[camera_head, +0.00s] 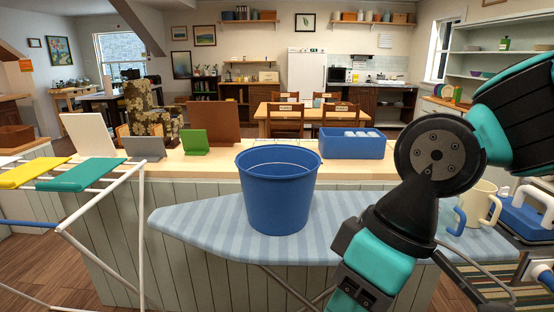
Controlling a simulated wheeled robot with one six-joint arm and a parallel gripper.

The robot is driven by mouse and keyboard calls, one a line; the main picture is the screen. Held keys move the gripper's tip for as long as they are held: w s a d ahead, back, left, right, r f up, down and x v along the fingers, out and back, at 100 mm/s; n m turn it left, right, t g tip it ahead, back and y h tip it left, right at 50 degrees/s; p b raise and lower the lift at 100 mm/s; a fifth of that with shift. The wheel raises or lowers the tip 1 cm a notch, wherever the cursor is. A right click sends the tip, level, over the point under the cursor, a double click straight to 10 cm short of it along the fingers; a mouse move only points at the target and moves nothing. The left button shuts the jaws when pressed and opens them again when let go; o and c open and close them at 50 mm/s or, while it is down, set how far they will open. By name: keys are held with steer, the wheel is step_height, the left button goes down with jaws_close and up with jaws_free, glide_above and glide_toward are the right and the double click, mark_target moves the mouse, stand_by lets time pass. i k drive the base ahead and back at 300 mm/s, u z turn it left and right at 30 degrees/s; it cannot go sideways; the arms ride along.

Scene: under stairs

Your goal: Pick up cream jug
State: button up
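The cream jug (483,201) stands upright at the right end of the blue striped ironing board, with a cream handle on its right side. A blue curved handle shows close to its left; I cannot tell what it belongs to. My arm crosses the right side of the view, rising from the bottom, then bending to the upper right and leaving the picture. My gripper is out of view, so I cannot see whether it is open or shut.
A blue bucket (277,195) stands on the ironing board (195,222). A blue iron (525,218) is right of the jug. Behind are a counter with upright boards and a blue crate (352,147). A white drying rack (135,215) is at the left.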

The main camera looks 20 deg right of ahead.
mark_target(479, 199)
steer(key=z, duration=1.6)
steer(key=i, duration=1.05)
steer(key=z, duration=0.05)
